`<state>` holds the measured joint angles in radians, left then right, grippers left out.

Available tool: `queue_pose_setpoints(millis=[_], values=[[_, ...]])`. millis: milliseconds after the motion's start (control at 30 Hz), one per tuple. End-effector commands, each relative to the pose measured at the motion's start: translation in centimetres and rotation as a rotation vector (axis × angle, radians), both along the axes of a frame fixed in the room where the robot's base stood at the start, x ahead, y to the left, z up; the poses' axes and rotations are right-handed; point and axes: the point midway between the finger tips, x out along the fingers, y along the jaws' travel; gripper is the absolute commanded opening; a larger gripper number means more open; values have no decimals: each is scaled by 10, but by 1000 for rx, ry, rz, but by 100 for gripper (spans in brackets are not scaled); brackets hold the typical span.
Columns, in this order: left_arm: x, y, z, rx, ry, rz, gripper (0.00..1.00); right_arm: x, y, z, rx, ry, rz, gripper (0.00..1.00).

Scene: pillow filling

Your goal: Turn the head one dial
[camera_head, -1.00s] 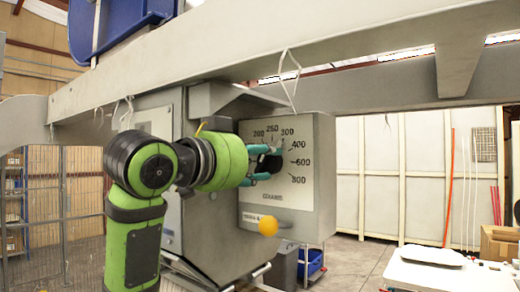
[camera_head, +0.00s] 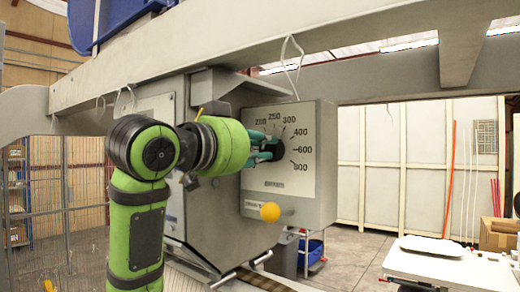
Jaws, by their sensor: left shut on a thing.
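The dial knob (camera_head: 275,150) is dark and sits in the middle of a light face plate (camera_head: 308,165) marked with numbers from 200 to 800. The plate is on the front of a grey machine head box (camera_head: 325,180). My left gripper (camera_head: 268,147), with teal fingers, is at the knob and shut on it. The fingers and wrist hide part of the knob, so its pointer setting cannot be read clearly. My right gripper is not in view.
A grey beam (camera_head: 250,45) crosses above my arm. A white table (camera_head: 450,268) and a cardboard box (camera_head: 498,235) stand at the right, with open floor before them.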

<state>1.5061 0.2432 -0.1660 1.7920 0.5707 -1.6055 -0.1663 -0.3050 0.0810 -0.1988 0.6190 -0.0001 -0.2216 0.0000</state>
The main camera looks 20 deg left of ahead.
Motion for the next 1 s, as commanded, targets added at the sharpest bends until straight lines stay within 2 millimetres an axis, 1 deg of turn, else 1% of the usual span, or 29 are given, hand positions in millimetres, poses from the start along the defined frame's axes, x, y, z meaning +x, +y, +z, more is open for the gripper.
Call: queue_pose_setpoints(millis=[700, 1000], values=[[1, 5, 3, -603, 213, -2, 0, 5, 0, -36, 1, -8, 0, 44], [2, 7, 4, -784, 279, -2, 0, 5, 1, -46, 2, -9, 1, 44]])
